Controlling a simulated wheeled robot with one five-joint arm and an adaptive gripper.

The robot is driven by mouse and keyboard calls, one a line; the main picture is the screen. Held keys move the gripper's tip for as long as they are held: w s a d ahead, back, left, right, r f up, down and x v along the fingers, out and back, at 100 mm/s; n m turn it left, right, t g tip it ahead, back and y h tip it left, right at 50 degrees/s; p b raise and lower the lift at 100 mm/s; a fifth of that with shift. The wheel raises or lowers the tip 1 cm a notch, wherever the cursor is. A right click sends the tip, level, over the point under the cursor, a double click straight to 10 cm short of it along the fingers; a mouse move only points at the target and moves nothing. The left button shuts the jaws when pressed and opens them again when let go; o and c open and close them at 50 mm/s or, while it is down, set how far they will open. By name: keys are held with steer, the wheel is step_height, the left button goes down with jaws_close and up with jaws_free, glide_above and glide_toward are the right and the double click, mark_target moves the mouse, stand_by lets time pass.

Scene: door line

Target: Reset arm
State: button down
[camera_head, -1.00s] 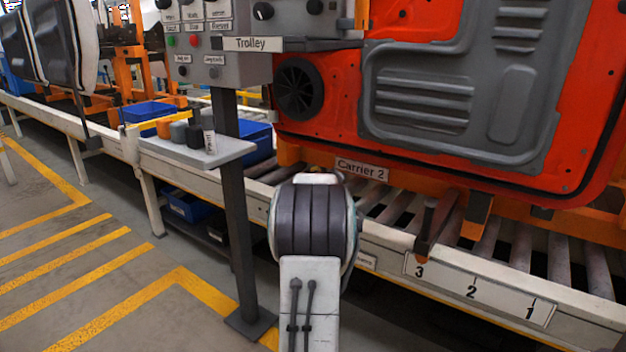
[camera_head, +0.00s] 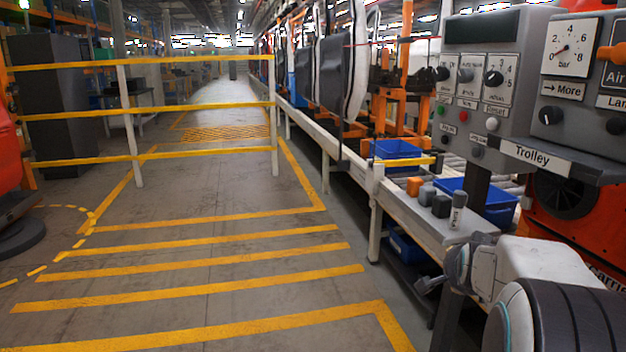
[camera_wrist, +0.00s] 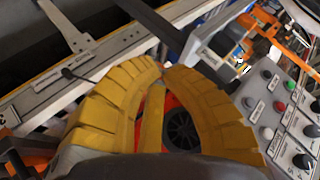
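My gripper (camera_wrist: 162,72) shows in the wrist view as two yellow ribbed fingers. They curve inward and their tips meet, with no object held at the tips. Through the gap between the fingers I see a round dark speaker grille and part of the red door. In the head view my arm (camera_head: 555,300) fills the lower right corner, in front of the conveyor and the small shelf. My fingers cannot be made out there.
The control panel (camera_head: 490,85) and Trolley sign (camera_head: 536,156) stand close above my arm. A shelf (camera_head: 422,215) holds several small blocks and a cylinder. Blue bins (camera_head: 402,150) sit by the conveyor. Yellow railings (camera_head: 150,110) cross the left; the striped floor between is clear.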

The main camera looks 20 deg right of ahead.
steer(key=s+a+r+n+y+p, duration=0.1)
steer(key=a+r+n+p, duration=0.15)
steer(key=a, duration=0.35)
steer(key=s+a+r+n+y+p, duration=0.2)
steer(key=a+r, duration=0.1)
steer(key=a, duration=0.3)
steer(key=s+a+r+n+g+y+p, duration=0.1)
steer(key=s+a+r+n+g+p, duration=0.1)
steer(key=s+a+n+p, duration=0.3)
steer(key=s+a+r+n+g+y+p, duration=0.2)
steer(key=s+a+n+p, duration=0.4)
steer(key=s+a, duration=0.5)
steer(key=shift+s+a+g, duration=0.3)
steer(key=shift+s+g, duration=0.3)
steer(key=shift+s, duration=0.5)
